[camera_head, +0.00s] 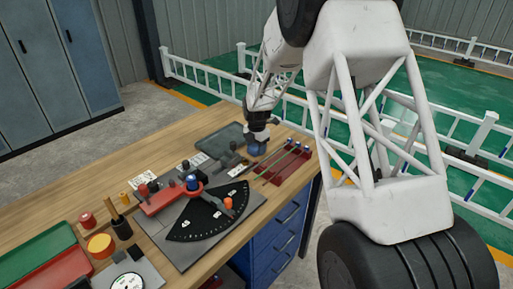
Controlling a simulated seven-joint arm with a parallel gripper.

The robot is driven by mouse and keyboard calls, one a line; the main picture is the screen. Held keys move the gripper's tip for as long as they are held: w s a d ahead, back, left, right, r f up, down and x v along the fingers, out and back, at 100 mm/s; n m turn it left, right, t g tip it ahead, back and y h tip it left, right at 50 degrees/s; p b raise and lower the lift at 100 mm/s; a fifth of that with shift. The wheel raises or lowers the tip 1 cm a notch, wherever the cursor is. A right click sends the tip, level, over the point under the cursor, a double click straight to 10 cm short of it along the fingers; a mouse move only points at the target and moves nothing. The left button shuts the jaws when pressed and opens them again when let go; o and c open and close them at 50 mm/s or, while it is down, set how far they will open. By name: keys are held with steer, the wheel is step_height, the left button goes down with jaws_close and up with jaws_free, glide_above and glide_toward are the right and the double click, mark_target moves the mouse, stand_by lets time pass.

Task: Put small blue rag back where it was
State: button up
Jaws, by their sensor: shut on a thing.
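My gripper (257,137) points down over the far part of the wooden workbench (160,180). It is shut on a small blue thing (257,149), which looks like the small blue rag and shows just below the fingers. The rag is between a grey-green tray (225,139) on its left and a red tray (290,168) with several thin rods on its right. I cannot tell whether the rag touches the bench. The fingertips are small and partly hidden.
A black fan-shaped dial plate (205,214) and a red fixture (160,198) stand nearer. Bare wood lies along the bench's back edge.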

mark_target(256, 145)
steer(key=o, duration=0.9)
steer(key=shift+f, duration=0.1)
step_height(256, 145, up, 12)
stand_by(0.5)
stand_by(0.6)
steer(key=shift+r, duration=0.2)
